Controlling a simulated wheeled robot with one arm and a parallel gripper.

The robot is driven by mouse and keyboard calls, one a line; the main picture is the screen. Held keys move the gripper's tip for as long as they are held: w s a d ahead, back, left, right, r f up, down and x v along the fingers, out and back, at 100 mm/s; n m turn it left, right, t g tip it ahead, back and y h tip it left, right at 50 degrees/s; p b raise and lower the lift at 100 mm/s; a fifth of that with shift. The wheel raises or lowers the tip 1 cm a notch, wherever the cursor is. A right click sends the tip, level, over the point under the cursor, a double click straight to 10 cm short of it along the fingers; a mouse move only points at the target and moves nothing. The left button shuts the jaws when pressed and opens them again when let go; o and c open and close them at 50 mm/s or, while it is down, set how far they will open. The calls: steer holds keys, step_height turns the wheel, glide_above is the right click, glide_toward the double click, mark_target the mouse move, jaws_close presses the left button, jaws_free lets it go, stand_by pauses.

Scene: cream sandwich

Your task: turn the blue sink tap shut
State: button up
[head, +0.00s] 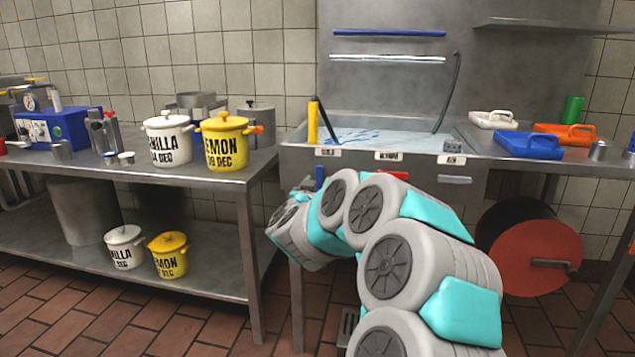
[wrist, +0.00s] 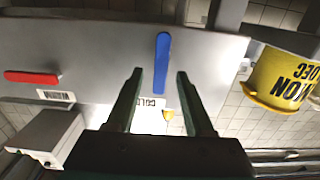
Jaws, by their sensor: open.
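The blue tap lever (wrist: 162,62) stands lengthwise up the picture on the grey sink front in the wrist view. My gripper (wrist: 159,74) is open, with one finger on each side of the lever's lower end in the picture. I cannot tell whether the lever is between the fingers in depth or beyond them. No contact shows. In the head view a small part of the blue lever (head: 320,176) shows above my arm, below the sink rim. My arm hides my fingers there.
A red lever (wrist: 32,77) lies crosswise on the same panel. The yellow lemon pot (head: 226,146) and white vanilla pot (head: 167,141) stand on the left counter (head: 215,180). The sink basin (head: 360,138) holds water. A red hose reel (head: 535,258) is at right.

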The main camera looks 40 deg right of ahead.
steer(key=shift+w+d, duration=0.35)
jaws_close()
stand_by(1.2)
